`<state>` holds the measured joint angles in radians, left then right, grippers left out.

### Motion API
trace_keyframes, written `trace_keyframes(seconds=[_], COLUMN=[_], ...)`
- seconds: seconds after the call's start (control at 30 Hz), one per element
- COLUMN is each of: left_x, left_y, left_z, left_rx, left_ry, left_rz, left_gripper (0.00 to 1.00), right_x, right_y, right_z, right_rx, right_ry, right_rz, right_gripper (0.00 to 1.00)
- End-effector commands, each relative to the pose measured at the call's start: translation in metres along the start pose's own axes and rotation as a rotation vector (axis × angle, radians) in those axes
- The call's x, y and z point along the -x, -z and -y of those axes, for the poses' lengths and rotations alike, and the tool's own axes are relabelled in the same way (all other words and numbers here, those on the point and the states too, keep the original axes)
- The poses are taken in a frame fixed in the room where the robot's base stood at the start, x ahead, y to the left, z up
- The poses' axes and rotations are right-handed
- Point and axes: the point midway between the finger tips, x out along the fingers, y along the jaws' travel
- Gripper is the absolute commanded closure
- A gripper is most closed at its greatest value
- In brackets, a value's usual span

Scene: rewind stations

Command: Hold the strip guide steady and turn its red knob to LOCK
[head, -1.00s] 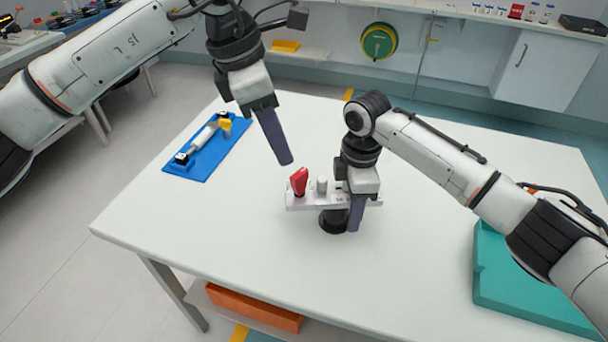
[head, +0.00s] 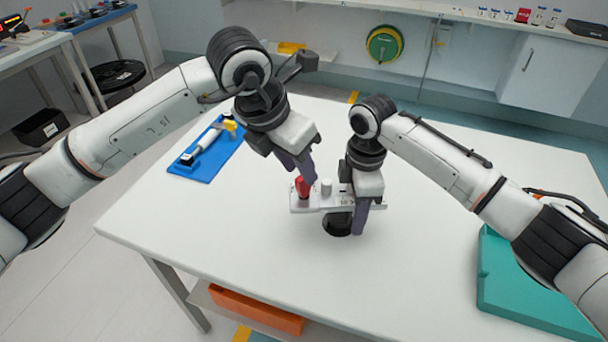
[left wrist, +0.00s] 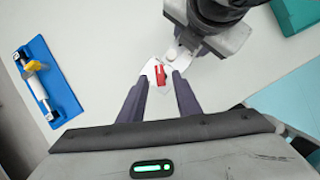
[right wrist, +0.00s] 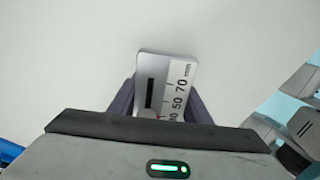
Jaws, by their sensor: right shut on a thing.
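The strip guide (head: 314,207) is a pale bar with a scale, on a round black base (head: 338,224) on the white table. Its red knob (head: 302,187) stands at the bar's left end, with a small white post (head: 326,187) beside it. My right gripper (head: 362,216) is shut on the bar's right part; the scale end of the strip guide (right wrist: 168,80) shows between its fingers in the right wrist view. My left gripper (head: 301,176) is open at the knob, its fingers on either side of the knob (left wrist: 160,76) in the left wrist view. Whether they touch it I cannot tell.
A blue tray (head: 218,162) with a white and yellow tool lies at the table's left. A teal case (head: 525,290) is at the right edge. An orange box (head: 257,311) sits on the shelf below. The table's front is clear.

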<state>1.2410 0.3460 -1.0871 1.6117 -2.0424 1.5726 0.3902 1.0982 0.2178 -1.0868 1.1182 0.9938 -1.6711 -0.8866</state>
Motion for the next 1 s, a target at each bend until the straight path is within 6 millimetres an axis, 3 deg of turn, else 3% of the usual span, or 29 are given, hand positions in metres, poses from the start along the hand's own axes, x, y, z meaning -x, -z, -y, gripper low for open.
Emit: trace_keyframes(seconds=[0.1, 0.3, 0.63, 0.83, 1.0], left_x=[-0.021, -0.04, -0.043, -0.043, -0.043], left_y=[0.0, 0.0, 0.0, 0.0, 0.0], left_z=[0.001, 0.0, 0.0, 0.0, 0.0], left_rx=[0.0, 0.0, -0.001, -0.001, 0.001], left_ry=[0.002, 0.001, 0.001, 0.001, 0.0], left_rz=[-0.002, 0.0, 0.0, 0.0, 0.0], left_gripper=[0.7, 0.7, 0.7, 1.0, 1.0], right_x=[0.001, 0.001, 0.001, 0.001, 0.001], right_y=[0.0, 0.0, 0.0, 0.0, 0.0], right_z=[-0.001, -0.001, -0.001, -0.001, -0.001], right_rx=[0.0, 0.0, 0.0, 0.0, 0.0], right_ry=[-0.002, -0.002, -0.002, -0.002, -0.002], right_rz=[-0.001, -0.001, -0.001, -0.001, -0.001], right_gripper=[0.89, 0.89, 0.89, 0.89, 0.89])
